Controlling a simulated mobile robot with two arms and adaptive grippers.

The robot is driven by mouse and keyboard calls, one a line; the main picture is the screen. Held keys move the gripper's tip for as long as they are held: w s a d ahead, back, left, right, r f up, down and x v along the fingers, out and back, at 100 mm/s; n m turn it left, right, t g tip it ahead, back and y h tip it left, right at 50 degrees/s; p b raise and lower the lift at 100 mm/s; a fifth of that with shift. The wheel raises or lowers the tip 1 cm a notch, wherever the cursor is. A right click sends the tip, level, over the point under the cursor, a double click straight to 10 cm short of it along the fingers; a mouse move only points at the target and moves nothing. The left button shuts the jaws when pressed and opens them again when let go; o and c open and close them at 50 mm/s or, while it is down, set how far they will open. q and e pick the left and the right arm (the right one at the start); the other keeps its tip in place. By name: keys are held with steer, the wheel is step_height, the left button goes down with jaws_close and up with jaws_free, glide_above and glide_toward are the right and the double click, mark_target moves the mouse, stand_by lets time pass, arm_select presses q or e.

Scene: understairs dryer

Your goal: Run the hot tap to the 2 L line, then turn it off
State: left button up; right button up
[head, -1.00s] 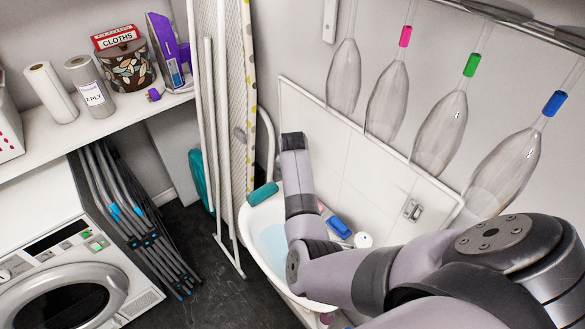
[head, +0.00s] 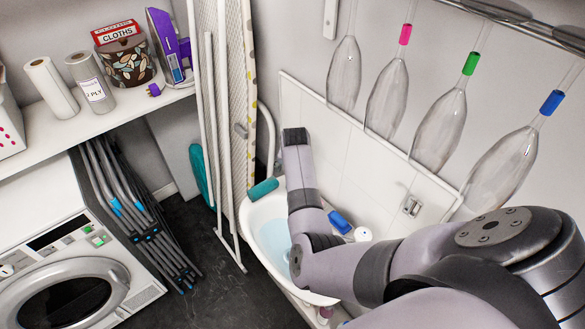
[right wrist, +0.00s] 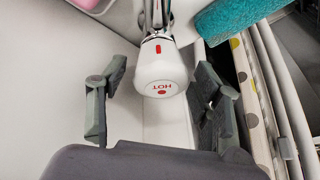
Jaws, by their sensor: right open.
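The white hot tap knob (right wrist: 161,75), marked HOT with a red dot, shows in the right wrist view below a chrome tap body. My right gripper (right wrist: 162,70) is open, with one dark finger on each side of the knob and a visible gap to both. In the head view my right arm reaches over the white sink (head: 248,222), and its fingers and the tap are hidden there. A pale blue surface (head: 274,240) shows inside the sink; I cannot tell whether it is water. No 2 L line is visible and no running stream shows. My left gripper is not in view.
A teal roll (head: 263,189) lies on the sink's rim, close beside my right finger in the wrist view (right wrist: 232,18). A blue item (head: 340,222) and a white round item (head: 363,234) sit behind the sink. An ironing board (head: 232,110) stands to the left.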

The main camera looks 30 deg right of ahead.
steer(key=v, duration=1.2)
stand_by(0.3)
